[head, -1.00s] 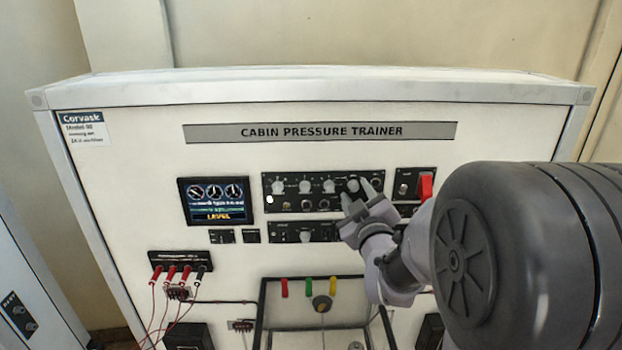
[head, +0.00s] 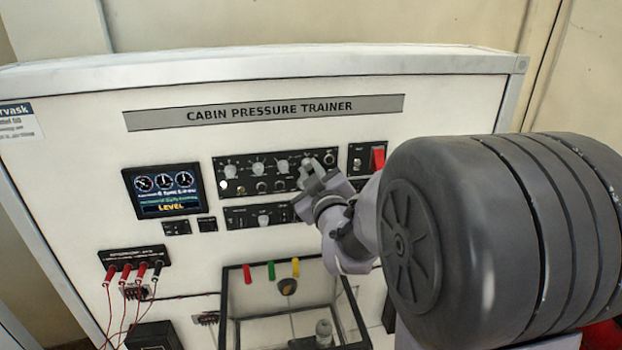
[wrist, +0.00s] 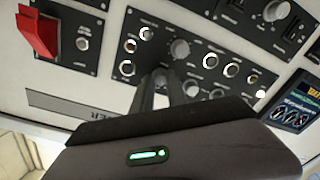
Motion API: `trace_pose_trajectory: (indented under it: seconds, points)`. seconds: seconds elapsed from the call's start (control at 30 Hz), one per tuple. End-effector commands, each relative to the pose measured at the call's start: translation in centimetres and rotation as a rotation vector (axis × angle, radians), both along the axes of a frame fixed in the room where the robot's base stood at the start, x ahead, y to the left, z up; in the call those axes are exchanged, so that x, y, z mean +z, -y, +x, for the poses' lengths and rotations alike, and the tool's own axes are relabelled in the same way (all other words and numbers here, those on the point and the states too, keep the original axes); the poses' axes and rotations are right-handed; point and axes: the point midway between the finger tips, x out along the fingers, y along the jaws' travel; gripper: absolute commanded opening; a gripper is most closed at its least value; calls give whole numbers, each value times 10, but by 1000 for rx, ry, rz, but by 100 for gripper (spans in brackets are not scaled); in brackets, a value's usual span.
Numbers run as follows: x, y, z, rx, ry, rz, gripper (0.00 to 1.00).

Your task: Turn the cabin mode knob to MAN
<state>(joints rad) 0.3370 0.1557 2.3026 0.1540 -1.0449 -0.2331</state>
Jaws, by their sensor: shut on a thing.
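The trainer's upper black control panel (head: 262,186) carries a row of pale round knobs in the head view. It shows upside down in the wrist view (wrist: 240,60). My gripper (head: 308,170) is at the right end of that row, its fingers against the panel. In the wrist view my gripper's fingers (wrist: 160,80) are close together and shut on a knob there, apparently the cabin mode knob. The fingers hide most of that knob, and its pointer and labels cannot be read.
A red guarded switch (head: 378,158) is just right of my gripper. A lit screen (head: 163,190) reading LEVEL is at left. A second black panel (head: 244,216) is just below, and an open-framed box (head: 228,300) with coloured tabs stands lower down.

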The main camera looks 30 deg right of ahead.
Motion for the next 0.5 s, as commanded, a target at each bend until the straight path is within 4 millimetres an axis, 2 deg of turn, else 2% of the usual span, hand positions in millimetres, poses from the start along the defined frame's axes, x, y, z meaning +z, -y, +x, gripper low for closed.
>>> trace_pose_trajectory:
  seconds: [0.03,0.1,0.5]
  points:
    - [-7,0,0,0,13,25,0]
    - [-9,0,0,0,27,73,0]
    - [-10,-1,0,0,129,431,0]
